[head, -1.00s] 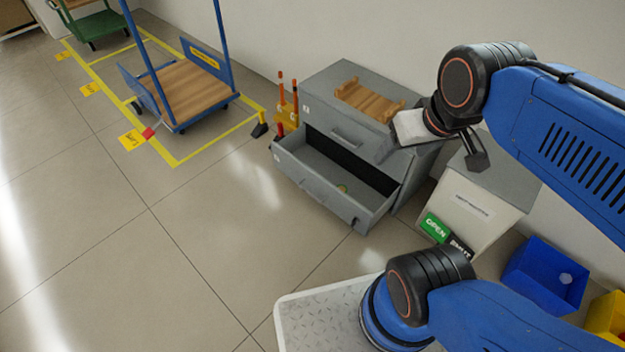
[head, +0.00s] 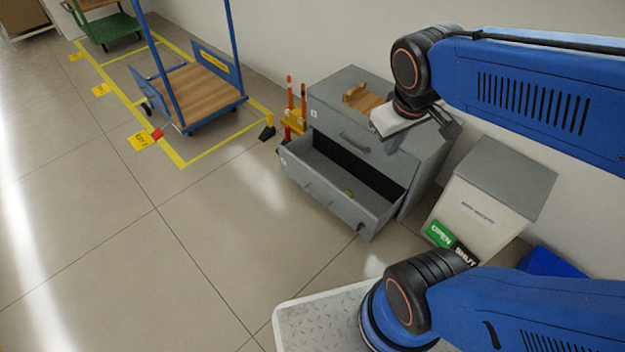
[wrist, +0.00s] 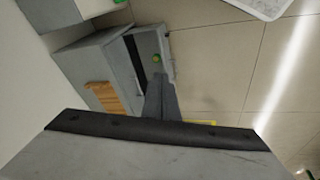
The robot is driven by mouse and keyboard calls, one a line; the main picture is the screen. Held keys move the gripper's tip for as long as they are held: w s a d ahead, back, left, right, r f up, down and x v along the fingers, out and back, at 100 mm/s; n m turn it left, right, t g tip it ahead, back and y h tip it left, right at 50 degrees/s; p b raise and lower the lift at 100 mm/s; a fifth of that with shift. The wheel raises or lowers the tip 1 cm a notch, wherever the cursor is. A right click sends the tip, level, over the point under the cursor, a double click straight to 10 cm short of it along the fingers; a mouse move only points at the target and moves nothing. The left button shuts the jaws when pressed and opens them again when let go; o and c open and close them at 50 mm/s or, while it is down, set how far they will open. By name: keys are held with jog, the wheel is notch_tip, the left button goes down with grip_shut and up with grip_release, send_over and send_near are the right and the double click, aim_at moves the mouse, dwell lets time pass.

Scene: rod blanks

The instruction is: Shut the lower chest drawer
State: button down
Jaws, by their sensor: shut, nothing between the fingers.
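The grey chest (head: 330,108) stands against the wall. The upper drawer (head: 352,138) is shut. My gripper (head: 450,128) is above the right side of the chest in the head view, its fingers partly hidden by my wrist. In the wrist view the fingers (wrist: 158,82) are together and empty, pointing towards the open lower drawer (wrist: 150,58). They appear apart from the drawer; the exact gap cannot be told.
A wooden rack (head: 362,98) lies on the chest top. A white bin with a grey lid (head: 490,195) stands right of the chest. A blue trolley (head: 195,95) stands back left in a yellow-marked bay. The floor in front of the drawer is clear.

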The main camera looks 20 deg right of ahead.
jog(key=w+a+f+n+g+h, duration=0.1)
jog(key=w+a+f+n+h, duration=0.2)
jog(key=w+f+n, duration=0.5)
jog(key=w+a+f+n+g+h, duration=0.1)
jog(key=w+a+f+n+h, duration=0.1)
jog(key=w+f, duration=0.75)
jog(key=w+a+f+n+t+h, duration=0.1)
jog(key=w+a+f+n, duration=0.3)
jog(key=f, duration=0.4)
jog(key=w+a+f+n+t, duration=0.1)
jog(key=w+a+f+n, duration=0.3)
jog(key=f, duration=0.4)
jog(key=w+a+f+n+t+h, duration=0.1)
jog(key=w+a+f+n, duration=0.1)
jog(key=a+f+n, duration=0.35)
jog(key=m, duration=0.2)
send_near(318, 178)
notch_tip(318, 178, down, 3)
jog(key=d, duration=0.1)
jog(key=w+d+f, duration=0.1)
jog(key=shift+d, duration=0.25)
jog(key=shift+w+d, duration=0.35)
jog(key=shift+d, duration=0.25)
jog(key=shift+d, duration=0.1)
